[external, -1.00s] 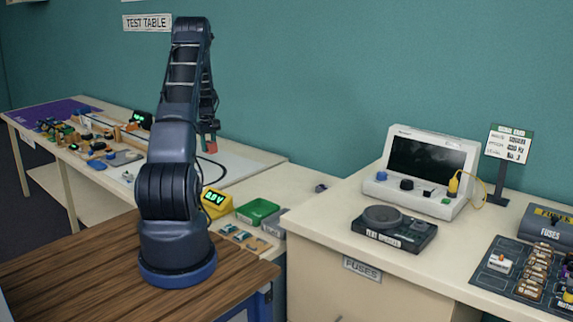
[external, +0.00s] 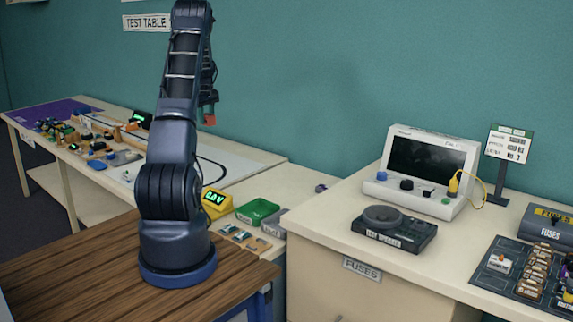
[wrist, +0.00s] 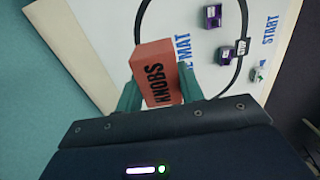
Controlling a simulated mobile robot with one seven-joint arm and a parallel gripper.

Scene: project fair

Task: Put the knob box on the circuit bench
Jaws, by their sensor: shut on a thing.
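The knob box (wrist: 158,75) is a red-orange block with the word KNOBS on its side. In the wrist view it sits between the two fingers of my gripper (wrist: 160,90), which is shut on it. In the external view the box (external: 209,119) shows as a small red patch below the end of my arm, held up above the long pale table (external: 255,163). My arm hides much of the gripper there. No label in view names the circuit bench, so I cannot tell which surface it is.
A white mat with a black loop (wrist: 205,45) lies below the box. A yellow meter (external: 217,201), a green tray (external: 257,211) and small parts crowd the near table. The right cabinet (external: 330,228) bears a white-framed screen unit (external: 392,188) and a dark device (external: 405,236).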

